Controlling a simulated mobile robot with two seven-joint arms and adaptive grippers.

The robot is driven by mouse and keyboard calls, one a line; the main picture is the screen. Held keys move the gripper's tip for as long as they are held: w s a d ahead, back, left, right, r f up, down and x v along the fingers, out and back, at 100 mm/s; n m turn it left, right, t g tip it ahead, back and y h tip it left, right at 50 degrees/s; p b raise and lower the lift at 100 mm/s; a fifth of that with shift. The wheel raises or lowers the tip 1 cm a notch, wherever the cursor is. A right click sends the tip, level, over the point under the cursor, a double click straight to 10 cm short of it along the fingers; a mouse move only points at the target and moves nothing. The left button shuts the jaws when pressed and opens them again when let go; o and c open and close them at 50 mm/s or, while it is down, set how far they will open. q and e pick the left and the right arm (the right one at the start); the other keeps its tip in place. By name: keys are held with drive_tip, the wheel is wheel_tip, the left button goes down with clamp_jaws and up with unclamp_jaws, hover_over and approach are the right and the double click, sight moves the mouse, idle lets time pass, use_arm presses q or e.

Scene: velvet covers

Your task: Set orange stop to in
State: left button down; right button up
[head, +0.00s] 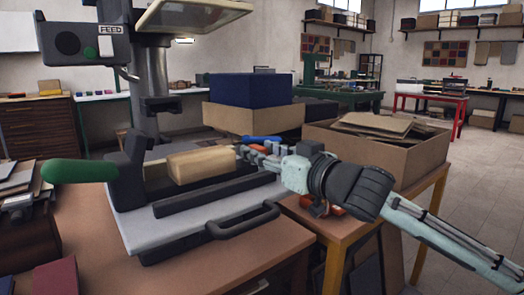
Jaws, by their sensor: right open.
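A press stands on the brown bench with a grey bed (190,232), a tan block (200,165), dark rails and a green-knobbed lever (80,172). My right gripper (250,154) reaches in from the right, its open fingers pointing left at the right end of the bed, near a blue handle-like part (262,139). I cannot tell whether it touches anything. A small orange piece (336,211) shows below my right wrist; I cannot tell whether it is the orange stop or how it is set. My gripper and wrist hide part of the press's right side. My left gripper is not in view.
A panel marked FEED (80,45) hangs at the upper left. A cardboard box (385,150) of sheets stands on a side table at the right, close to my right arm. A black bar handle (243,222) juts out in front of the bed.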

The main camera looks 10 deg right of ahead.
drive_tip(key=shift+w, duration=0.1)
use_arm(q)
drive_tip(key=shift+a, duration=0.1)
use_arm(e)
clamp_jaws()
idle(0.3)
